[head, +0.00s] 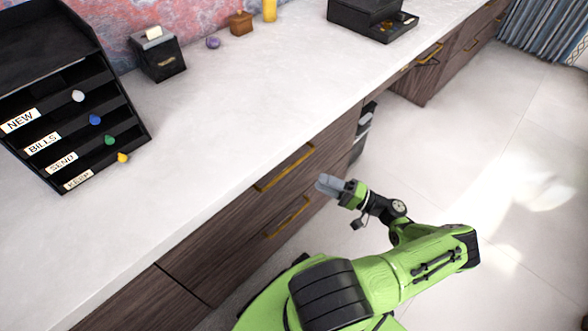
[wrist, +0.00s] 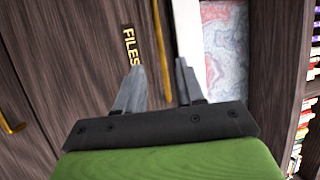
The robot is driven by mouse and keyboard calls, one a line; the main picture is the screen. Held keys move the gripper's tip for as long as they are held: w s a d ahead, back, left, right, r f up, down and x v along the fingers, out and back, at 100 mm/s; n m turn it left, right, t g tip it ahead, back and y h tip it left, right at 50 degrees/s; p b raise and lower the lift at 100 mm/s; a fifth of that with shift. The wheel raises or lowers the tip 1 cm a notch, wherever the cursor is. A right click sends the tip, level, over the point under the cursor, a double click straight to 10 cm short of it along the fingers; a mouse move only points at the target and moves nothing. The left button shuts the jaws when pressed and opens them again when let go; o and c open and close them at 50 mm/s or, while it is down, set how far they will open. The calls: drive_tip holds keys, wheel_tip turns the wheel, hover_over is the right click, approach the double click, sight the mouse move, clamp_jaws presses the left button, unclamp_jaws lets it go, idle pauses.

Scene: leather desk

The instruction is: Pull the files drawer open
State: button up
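The files drawer (wrist: 95,40) is a dark wood front with a gold FILES label (wrist: 131,46). Its thin gold bar handle (wrist: 160,45) appears between my fingertips in the wrist view, running lengthwise between them. In the head view that upper handle (head: 285,168) is on the top drawer front, left of my gripper (head: 326,185). My gripper (wrist: 158,66) is open with its two grey fingers apart and nothing held. It looks short of the handle; the exact gap is hard to tell. The drawer looks shut, flush with the cabinet.
A second gold handle (head: 288,217) is on the drawer below. The pale desktop (head: 215,125) runs above and carries a black letter sorter (head: 138,118), a black box (head: 158,60) and a dark case (head: 350,20). Open floor (head: 450,140) lies to the right.

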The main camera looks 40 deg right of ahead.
drive_tip(key=x, duration=0.9)
drive_tip(key=shift+w+a+b, duration=0.2)
drive_tip(key=shift+w+b, duration=0.15)
drive_tip(key=shift+r, duration=0.1)
clamp_jaws()
